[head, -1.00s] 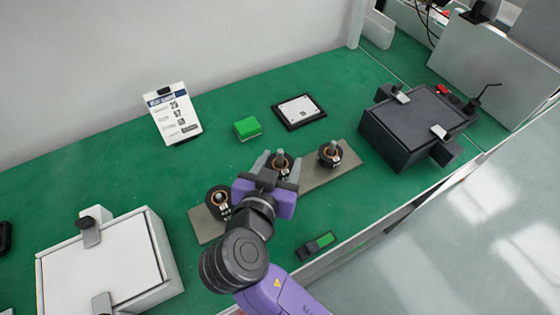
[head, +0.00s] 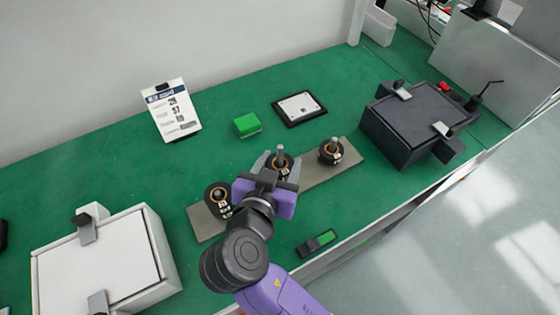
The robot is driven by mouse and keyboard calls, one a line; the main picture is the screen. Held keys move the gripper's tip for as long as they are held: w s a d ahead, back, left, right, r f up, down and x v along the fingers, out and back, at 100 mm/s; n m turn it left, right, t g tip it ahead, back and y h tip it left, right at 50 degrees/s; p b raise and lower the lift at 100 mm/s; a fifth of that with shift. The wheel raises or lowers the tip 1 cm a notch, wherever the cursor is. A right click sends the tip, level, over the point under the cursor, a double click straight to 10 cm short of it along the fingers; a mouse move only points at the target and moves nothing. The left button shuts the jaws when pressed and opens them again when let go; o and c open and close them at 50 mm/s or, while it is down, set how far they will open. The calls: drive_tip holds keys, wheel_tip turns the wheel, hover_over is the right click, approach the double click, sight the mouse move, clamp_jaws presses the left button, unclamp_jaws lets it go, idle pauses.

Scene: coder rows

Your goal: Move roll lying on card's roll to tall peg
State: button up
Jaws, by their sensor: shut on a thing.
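A beige board (head: 319,177) lies on the green bench and carries three pegs with dark rolls on them. The left roll (head: 216,192) sits around a short peg. The right roll (head: 331,154) sits around its own peg. My gripper (head: 280,162) is shut on the middle roll (head: 281,168), which is around the tall middle peg (head: 281,151). My gripper partly hides this roll, and I cannot tell whether anything lies under it. A white card (head: 172,112) stands tilted at the back; its print is too small to read.
A green block (head: 247,125) and a black-framed plate (head: 299,108) lie behind the board. A dark box (head: 415,130) is at right, a white box (head: 100,265) at front left. A small black-green device (head: 317,243) lies near the front edge. Bare bench lies between card and board.

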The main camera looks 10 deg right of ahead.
drive_tip(key=shift+f+b, duration=0.4)
drive_tip(key=shift+f, duration=0.1)
drive_tip(key=o, duration=1.5)
drive_tip(key=shift+c, duration=0.2)
drive_tip(key=v, duration=0.8)
drive_tip(key=shift+b, duration=0.3)
